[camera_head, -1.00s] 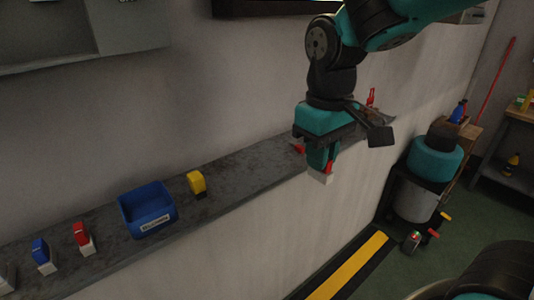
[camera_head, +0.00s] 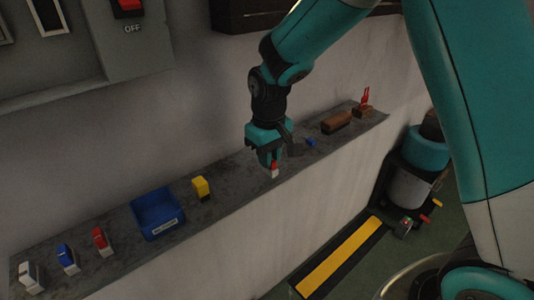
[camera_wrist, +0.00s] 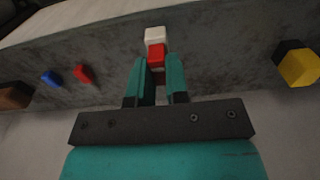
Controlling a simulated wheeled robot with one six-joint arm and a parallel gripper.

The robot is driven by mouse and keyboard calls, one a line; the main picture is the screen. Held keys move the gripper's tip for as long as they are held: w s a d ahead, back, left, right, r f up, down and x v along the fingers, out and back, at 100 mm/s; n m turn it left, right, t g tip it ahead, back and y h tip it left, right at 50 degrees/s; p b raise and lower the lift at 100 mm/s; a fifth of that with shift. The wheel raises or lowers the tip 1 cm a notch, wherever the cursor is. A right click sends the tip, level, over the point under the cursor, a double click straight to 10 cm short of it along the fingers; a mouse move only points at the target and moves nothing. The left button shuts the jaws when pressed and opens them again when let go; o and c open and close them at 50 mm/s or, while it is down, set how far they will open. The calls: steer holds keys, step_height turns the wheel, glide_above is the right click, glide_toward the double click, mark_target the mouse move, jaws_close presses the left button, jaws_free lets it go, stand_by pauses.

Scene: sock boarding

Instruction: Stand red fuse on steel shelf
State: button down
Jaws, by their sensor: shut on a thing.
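The red fuse, a red block with a white end, is held between the fingers of my gripper (camera_head: 270,158). The fuse (camera_head: 274,170) shows below the fingertips in the head view. In the wrist view the fuse (camera_wrist: 156,52) sits between my fingertips (camera_wrist: 157,68), white end outward. The grey steel shelf (camera_head: 228,190) runs along the wall, and the fuse appears over its front part. I cannot tell whether its white end touches the shelf. Another red and white fuse (camera_head: 101,240) stands at the shelf's left end.
A yellow and black fuse (camera_head: 201,188), a blue bin (camera_head: 158,213), a blue and white fuse (camera_head: 67,258) and a white block (camera_head: 30,276) stand to the left. A small blue piece (camera_head: 311,142), a red piece (camera_wrist: 84,73) and a brown block (camera_head: 337,122) lie rightward. Bare shelf separates gripper and yellow fuse.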

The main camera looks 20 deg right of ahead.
steer(key=shift+w+f+p, duration=0.1)
steer(key=shift+f+p, duration=0.1)
steer(key=shift+p, duration=0.25)
steer(key=shift+f, duration=0.35)
steer(key=shift+f, duration=0.15)
steer(key=c, duration=1.1)
jaws_free()
